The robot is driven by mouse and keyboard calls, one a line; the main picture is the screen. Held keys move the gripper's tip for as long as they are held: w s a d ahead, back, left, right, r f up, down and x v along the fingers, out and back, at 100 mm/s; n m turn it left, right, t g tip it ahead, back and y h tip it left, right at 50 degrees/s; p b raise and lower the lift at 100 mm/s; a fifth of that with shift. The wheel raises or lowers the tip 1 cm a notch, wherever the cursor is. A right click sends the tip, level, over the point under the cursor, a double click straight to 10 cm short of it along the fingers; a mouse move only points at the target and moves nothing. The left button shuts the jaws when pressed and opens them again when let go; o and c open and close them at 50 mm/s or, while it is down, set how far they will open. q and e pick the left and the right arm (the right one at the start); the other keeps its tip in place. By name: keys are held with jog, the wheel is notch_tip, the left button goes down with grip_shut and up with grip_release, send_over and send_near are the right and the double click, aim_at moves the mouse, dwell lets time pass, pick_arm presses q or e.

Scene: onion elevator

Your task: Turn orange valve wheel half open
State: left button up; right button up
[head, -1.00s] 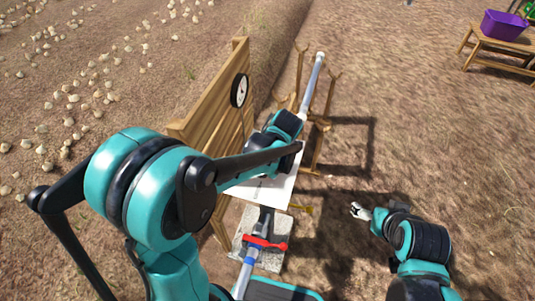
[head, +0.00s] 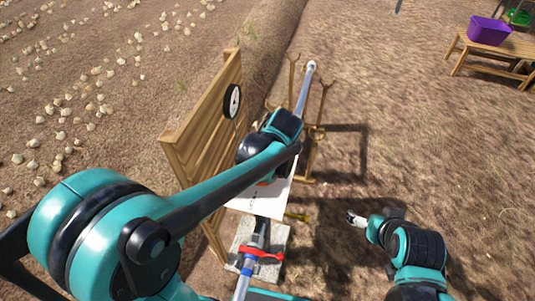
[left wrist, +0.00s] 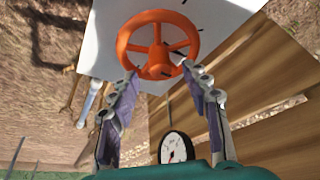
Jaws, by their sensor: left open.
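The orange valve wheel (left wrist: 158,44) has a round rim, spokes and a hub, and stands in front of a white panel (left wrist: 228,14) in the left wrist view. My left gripper (left wrist: 157,72) is open. Its two fingertips are on either side of the wheel's near rim; I cannot tell whether they touch it. In the head view my left forearm and wrist hide nearly all of the wheel above the white panel (head: 243,203). My right gripper (head: 355,218) is low over bare soil at the right, away from the valve; its opening is too small to judge.
A wooden board (head: 205,120) with a round gauge (head: 232,101) stands left of my left wrist. A pipe (head: 305,90) with a red lever handle (head: 262,253) runs past the panel. A purple crate (head: 489,31) sits on a far bench. Open soil lies right.

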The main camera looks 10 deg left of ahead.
pick_arm(q)
jog(key=v, duration=0.6)
jog(key=shift+r, duration=0.3)
jog(key=shift+s, duration=0.2)
jog(key=s+a+m+t+h, duration=0.1)
jog(key=s+a+m+t, duration=0.1)
jog(key=s, duration=0.4)
jog(key=s+a+f+m+t+h, duration=0.1)
jog(key=s+a+m+t+h, duration=0.1)
jog(key=s+m, duration=0.4)
jog(key=shift+s+a+f+m, duration=0.3)
jog(key=shift+s+a+f, duration=0.05)
jog(key=shift+s+a, duration=0.45)
jog(key=shift+c, duration=0.3)
